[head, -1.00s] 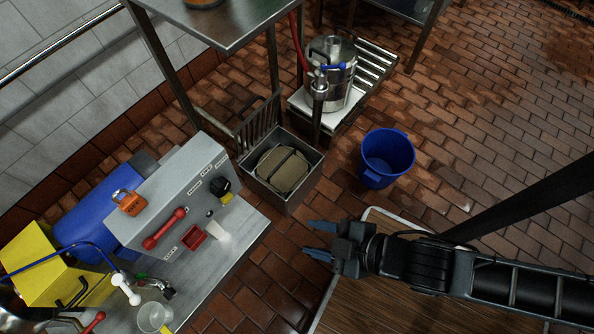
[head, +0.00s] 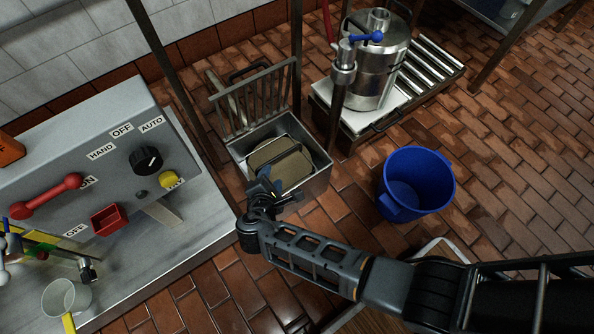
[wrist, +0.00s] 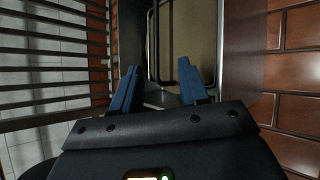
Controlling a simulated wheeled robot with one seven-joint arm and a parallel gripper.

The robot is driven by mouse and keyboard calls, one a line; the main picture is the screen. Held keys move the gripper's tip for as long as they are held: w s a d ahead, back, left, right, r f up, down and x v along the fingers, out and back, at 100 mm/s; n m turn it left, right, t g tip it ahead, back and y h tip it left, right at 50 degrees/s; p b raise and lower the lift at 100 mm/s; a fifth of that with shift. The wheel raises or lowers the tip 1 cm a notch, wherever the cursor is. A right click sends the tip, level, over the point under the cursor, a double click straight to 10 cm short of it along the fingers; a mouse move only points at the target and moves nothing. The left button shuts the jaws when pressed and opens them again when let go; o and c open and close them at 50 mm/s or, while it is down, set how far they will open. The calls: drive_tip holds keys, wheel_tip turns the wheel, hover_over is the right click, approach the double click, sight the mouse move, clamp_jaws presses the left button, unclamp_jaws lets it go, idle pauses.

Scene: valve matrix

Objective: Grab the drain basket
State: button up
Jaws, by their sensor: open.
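The drain basket (head: 282,164) is a tan, flat-topped piece with a dark bar across it. It sits inside an open grey metal box (head: 318,181) on the floor. My gripper (head: 268,183) is over the near left edge of that box, close to the basket. In the wrist view, its two blue fingers (wrist: 154,88) are spread apart with nothing between them. The basket (wrist: 187,40) shows beyond the fingertips, with a metal bar along its left and lower edge. I cannot tell whether the fingers touch anything.
A slatted metal grate (head: 256,98) stands upright behind the box. A steel control panel (head: 105,180) is at left. A steel canister (head: 378,65) stands behind at right, and a blue bucket (head: 416,183) is on the tiled floor. A thin post (head: 297,60) rises behind the box.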

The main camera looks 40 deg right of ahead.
sight(279, 157)
drive_tip(key=b+x, duration=0.5)
drive_tip(key=x, duration=0.4)
drive_tip(key=shift+w+d, duration=0.25)
drive_tip(key=shift+d, duration=0.3)
drive_tip(key=shift+r, duration=0.2)
clamp_jaws()
drive_tip(key=shift+s+f+h, duration=0.15)
drive_tip(key=shift+h, duration=0.15)
idle(0.5)
